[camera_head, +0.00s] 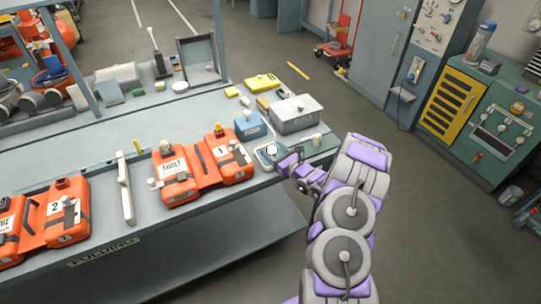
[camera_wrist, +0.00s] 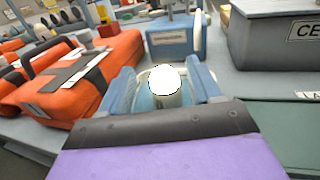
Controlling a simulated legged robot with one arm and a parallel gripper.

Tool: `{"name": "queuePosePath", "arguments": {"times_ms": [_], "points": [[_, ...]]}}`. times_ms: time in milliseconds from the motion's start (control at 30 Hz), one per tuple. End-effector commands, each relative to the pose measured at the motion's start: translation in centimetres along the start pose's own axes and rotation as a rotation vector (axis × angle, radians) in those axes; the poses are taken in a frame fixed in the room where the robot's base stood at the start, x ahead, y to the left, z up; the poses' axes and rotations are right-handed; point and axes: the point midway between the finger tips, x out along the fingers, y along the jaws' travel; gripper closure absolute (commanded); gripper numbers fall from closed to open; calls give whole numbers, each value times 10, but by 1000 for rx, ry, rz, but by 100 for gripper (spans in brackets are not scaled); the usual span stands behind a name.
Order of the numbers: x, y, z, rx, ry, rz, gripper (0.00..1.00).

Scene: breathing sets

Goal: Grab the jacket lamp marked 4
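A small pale lamp with a bright white round top (camera_head: 271,148) stands near the right end of the bench. In the wrist view the lamp (camera_wrist: 165,80) is between my fingers, with its lower part hidden by my gripper. No number is readable on it. My gripper (camera_head: 277,160) is low at the bench's front edge. Its two blue fingers (camera_wrist: 163,92) are apart, one on each side of the lamp, with some space showing between finger and lamp top. A pale blue-grey tray or stand (camera_head: 262,160) shows around the lamp's foot.
Orange cases marked 1 (camera_head: 234,167) and 2 (camera_head: 70,222) lie to the left on the grey bench (camera_head: 110,200). A blue box (camera_head: 250,127) and a grey labelled box (camera_head: 296,116) stand just behind the lamp. A small pale cylinder (camera_head: 316,141) stands to the right.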

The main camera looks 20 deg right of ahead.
Motion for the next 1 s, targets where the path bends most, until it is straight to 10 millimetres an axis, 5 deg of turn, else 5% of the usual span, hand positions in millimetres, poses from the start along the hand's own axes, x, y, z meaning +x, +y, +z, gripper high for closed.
{"name": "queuePosePath", "arguments": {"times_ms": [600, 1000], "points": [[0, 2, 0, -3, 1, 0, 97], [0, 0, 6, 0, -1, -2, 97]]}}
